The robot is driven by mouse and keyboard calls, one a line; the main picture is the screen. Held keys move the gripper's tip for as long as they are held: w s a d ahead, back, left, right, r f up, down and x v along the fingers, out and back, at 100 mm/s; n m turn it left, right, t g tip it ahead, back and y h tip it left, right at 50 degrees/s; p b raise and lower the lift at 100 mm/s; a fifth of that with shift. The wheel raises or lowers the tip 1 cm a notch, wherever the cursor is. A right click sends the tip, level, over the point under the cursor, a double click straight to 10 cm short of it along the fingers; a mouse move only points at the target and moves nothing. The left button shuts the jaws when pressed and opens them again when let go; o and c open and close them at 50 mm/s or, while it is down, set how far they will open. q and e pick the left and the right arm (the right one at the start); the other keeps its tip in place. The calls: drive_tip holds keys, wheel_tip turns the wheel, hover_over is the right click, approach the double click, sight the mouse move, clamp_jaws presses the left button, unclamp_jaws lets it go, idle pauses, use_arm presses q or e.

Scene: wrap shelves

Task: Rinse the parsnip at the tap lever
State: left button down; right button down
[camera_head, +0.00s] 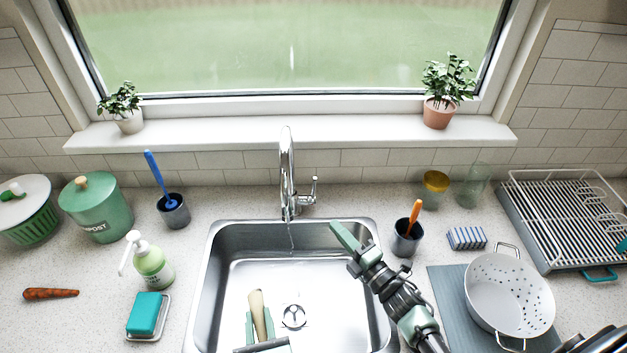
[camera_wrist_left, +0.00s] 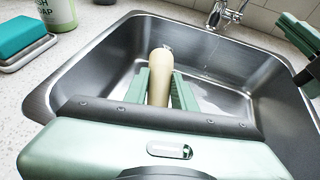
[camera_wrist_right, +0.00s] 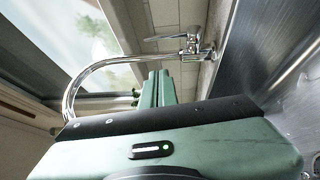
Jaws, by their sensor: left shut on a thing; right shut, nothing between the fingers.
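The parsnip (camera_head: 257,308), pale cream and long, is held between the fingers of my left gripper (camera_head: 260,329) over the near part of the sink. The left wrist view shows the parsnip (camera_wrist_left: 160,68) standing out past the fingertips. The chrome tap (camera_head: 287,172) stands behind the sink, and a thin streak like water shows below its spout. The parsnip is apart from that streak, on the near side. The tap lever (camera_head: 314,190) is on the tap's right side and shows in the right wrist view (camera_wrist_right: 165,38). My right gripper (camera_head: 338,232) is shut and empty, near the tap but apart from the lever.
The steel sink (camera_head: 213,272) has a drain (camera_head: 293,316). On its left are a soap bottle (camera_head: 153,267), a teal sponge (camera_head: 145,312) and a cup with a blue brush (camera_head: 173,210). On its right are a cup with an orange handle (camera_head: 406,240) and a white colander (camera_head: 506,295).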

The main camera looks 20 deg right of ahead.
use_arm(q)
drive_tip(key=shift+s, duration=0.4)
drive_tip(key=shift+s+f+b, duration=0.1)
drive_tip(key=shift+s+b, duration=0.3)
drive_tip(key=shift+b, duration=0.05)
drive_tip(key=shift+w+f+b, duration=0.3)
drive_tip(key=shift+f+b, duration=0.15)
drive_tip(key=shift+f, duration=0.15)
drive_tip(key=shift+w+f+b, duration=0.1)
drive_tip(key=shift+f+b, duration=0.25)
drive_tip(key=shift+f, duration=0.05)
use_arm(e)
drive_tip(key=d+r+x, duration=0.1)
drive_tip(key=d+x, duration=0.1)
drive_tip(key=x, duration=0.9)
drive_tip(key=shift+w, duration=0.7)
